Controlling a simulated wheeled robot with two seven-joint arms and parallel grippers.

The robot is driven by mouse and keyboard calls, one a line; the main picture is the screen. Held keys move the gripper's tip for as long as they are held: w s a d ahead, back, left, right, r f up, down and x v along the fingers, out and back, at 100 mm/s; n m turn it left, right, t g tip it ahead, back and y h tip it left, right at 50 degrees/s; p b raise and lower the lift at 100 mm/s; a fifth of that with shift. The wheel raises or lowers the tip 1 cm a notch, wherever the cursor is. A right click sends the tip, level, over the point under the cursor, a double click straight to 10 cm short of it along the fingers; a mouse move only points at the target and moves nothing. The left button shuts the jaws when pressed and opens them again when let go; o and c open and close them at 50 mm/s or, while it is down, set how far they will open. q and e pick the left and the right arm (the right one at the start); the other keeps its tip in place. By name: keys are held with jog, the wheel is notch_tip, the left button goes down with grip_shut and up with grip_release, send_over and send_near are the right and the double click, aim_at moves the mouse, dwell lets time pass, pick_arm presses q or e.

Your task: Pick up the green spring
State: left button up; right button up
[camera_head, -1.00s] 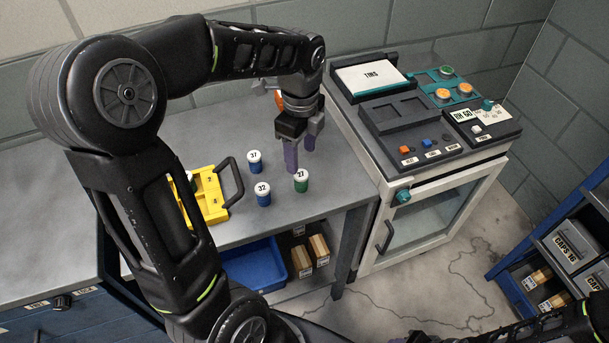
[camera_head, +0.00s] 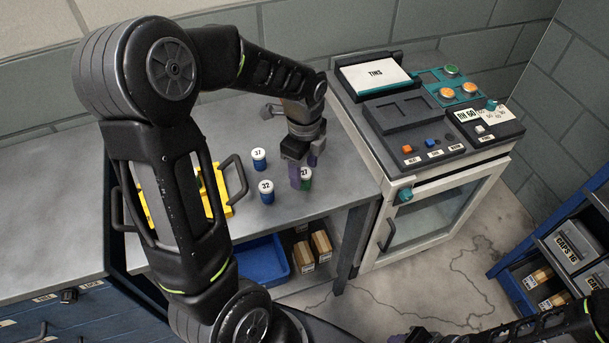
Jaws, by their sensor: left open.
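The green spring (camera_head: 307,184) is a small upright cylinder with a white top marked 27, standing on the grey bench. My left gripper (camera_head: 303,168) is down at it, jaws open, with one purple finger at its left side and the other behind its right edge. The left finger covers part of the spring. I cannot tell whether either finger touches it. My right arm shows at the bottom right edge, but its fingers cannot be made out.
Two blue cylinders, marked 37 (camera_head: 259,159) and 32 (camera_head: 267,192), stand left of the green one. Further left, a yellow tray (camera_head: 222,190) with dark handles is partly behind my left arm. An oven-like cabinet (camera_head: 424,200) with a control panel stands right of the bench (camera_head: 342,186).

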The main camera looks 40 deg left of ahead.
pick_arm(q)
jog(key=shift+f, duration=0.75)
jog(key=shift+c, duration=0.3)
grip_shut()
